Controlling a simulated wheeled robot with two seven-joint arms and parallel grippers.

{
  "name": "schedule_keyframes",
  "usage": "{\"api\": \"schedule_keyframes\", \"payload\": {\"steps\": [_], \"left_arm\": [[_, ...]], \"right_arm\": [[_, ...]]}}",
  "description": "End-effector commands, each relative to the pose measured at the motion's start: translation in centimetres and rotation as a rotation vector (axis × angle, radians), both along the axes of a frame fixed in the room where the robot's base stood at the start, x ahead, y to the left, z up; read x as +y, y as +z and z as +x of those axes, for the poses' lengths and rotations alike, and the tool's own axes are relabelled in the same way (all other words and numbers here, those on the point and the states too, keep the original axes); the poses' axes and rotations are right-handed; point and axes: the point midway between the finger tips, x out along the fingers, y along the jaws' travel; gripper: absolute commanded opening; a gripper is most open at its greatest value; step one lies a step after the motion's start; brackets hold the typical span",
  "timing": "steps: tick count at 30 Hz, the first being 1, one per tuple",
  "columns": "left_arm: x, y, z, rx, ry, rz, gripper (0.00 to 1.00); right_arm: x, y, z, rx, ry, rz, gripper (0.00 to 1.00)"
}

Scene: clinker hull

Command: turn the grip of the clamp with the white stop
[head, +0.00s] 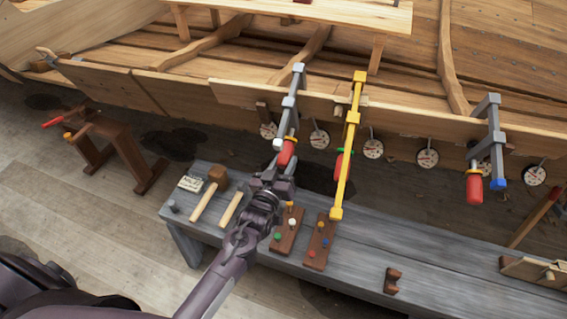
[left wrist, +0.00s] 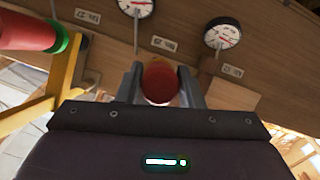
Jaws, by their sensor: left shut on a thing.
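The grey clamp (head: 290,102) with the white stop (head: 278,144) hangs on the edge of the hull's plank, left of the yellow clamp. Its red grip (head: 287,152) points down toward my left gripper (head: 279,180), which reaches up from below. In the left wrist view the red grip (left wrist: 160,80) sits between the two fingers of my left gripper (left wrist: 162,88), which is shut on it. The fingers hide the grip's sides. My right gripper is not in view.
A yellow clamp (head: 352,118) with a green stop stands close on the right. A grey clamp (head: 490,130) with a blue stop (head: 498,183) is farther right. Several dials hang along the plank. The grey bench (head: 370,255) below holds a mallet (head: 216,178) and peg boards (head: 319,243).

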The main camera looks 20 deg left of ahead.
Motion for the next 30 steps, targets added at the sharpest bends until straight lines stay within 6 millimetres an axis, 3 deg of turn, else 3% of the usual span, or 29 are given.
{"api": "schedule_keyframes", "payload": {"steps": [30], "left_arm": [[-0.1,-0.2,0.0,-0.051,-0.332,-0.909,0.11]], "right_arm": [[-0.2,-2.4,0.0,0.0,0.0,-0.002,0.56]]}}
